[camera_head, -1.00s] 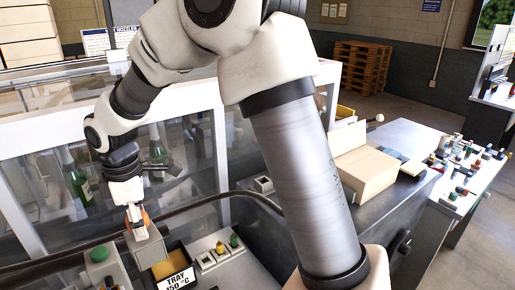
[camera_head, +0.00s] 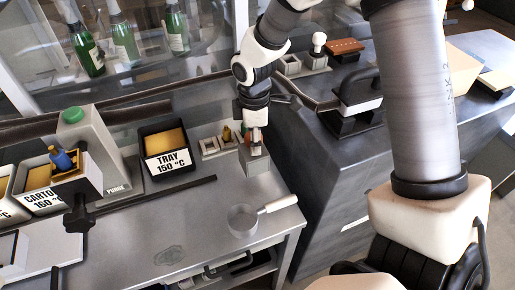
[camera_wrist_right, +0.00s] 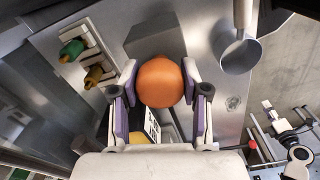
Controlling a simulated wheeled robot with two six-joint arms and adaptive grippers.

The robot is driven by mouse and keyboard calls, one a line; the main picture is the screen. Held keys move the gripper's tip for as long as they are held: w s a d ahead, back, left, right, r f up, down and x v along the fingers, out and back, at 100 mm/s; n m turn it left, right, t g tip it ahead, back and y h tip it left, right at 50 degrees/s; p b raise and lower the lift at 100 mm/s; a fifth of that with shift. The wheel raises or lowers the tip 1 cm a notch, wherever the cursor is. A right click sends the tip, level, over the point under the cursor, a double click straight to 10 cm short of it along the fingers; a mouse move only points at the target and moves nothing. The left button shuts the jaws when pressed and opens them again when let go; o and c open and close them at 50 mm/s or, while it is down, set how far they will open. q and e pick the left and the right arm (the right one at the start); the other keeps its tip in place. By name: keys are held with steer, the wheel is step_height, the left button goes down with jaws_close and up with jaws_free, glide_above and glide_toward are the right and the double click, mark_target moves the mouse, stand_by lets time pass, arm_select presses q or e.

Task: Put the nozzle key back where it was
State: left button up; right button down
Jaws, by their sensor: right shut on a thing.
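The nozzle key shows as an orange round knob (camera_wrist_right: 161,83) in the right wrist view; its lower part is hidden. My right gripper (camera_wrist_right: 160,85) is shut on it, with a finger at each side of the knob. In the head view my right gripper (camera_head: 253,143) points down just above a small grey block (camera_head: 257,165) at the bench's right end. The grey block (camera_wrist_right: 155,40) also shows behind the knob in the wrist view. I cannot tell whether the key touches or sits in the block. My left gripper is not in view.
A small nozzle rack (camera_head: 210,147) stands left of the block, then a black tray (camera_head: 167,165) and the purge box (camera_head: 105,160). A small pan (camera_head: 243,219) with a white handle lies in front. Green bottles (camera_head: 125,43) stand behind glass. Bare bench lies left of the pan.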

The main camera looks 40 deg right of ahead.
step_height(320, 180, down, 6)
steer(key=shift+d, duration=0.25)
steer(key=c, duration=0.6)
jaws_free()
steer(key=shift+o, duration=0.2)
steer(key=shift+r, duration=0.1)
step_height(320, 180, up, 12)
steer(key=shift+r+b, duration=0.1)
steer(key=shift+b, duration=0.3)
